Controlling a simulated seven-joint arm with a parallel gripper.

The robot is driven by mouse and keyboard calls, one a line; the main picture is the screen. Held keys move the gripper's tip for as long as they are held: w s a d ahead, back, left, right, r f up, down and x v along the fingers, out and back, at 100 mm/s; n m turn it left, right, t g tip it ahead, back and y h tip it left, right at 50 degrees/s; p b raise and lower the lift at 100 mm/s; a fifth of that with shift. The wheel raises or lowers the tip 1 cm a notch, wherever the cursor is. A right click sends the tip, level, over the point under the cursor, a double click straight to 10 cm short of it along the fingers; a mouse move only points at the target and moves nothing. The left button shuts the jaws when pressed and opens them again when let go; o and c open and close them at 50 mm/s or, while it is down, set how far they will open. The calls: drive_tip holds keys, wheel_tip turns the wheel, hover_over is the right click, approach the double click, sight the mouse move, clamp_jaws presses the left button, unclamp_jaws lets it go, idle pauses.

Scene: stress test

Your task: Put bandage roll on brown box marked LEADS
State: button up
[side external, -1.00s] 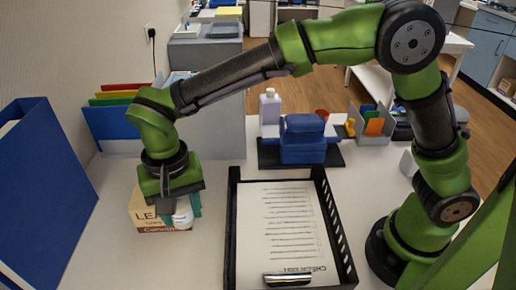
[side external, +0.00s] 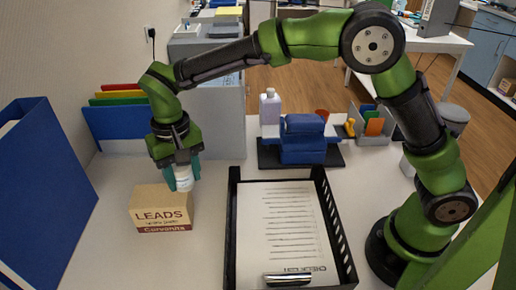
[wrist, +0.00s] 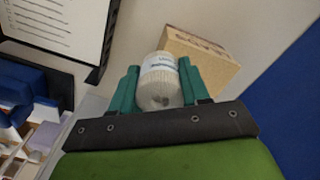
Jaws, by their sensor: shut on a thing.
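My gripper (side external: 182,175) is shut on the bandage roll (side external: 184,181), a white roll held between teal fingers. In the wrist view the bandage roll (wrist: 160,80) sits between both fingers of my gripper (wrist: 158,88). The brown box marked LEADS (side external: 160,215) stands on the table at the left. The roll is raised, near the box's back right part in the side view. The wrist view shows the box (wrist: 200,50) beyond the roll, to its right. I cannot tell whether the roll is straight above the box or behind it.
A black tray (side external: 232,235) with a printed sheet lies right of the box. A blue binder (side external: 40,190) stands at the left. Behind are a folder rack (side external: 115,130), a white bottle (side external: 270,106) and a stacked blue item (side external: 303,140). Clear table lies around the box.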

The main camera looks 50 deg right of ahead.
sight(172, 195)
drive_tip(key=w, duration=0.1)
drive_tip(key=w+a, duration=0.2)
drive_tip(key=shift+w+f, duration=0.2)
drive_tip(key=shift+f, duration=1.75)
drive_tip(key=shift+f, duration=0.15)
drive_tip(key=o, duration=1)
drive_tip(key=shift+o, duration=0.2)
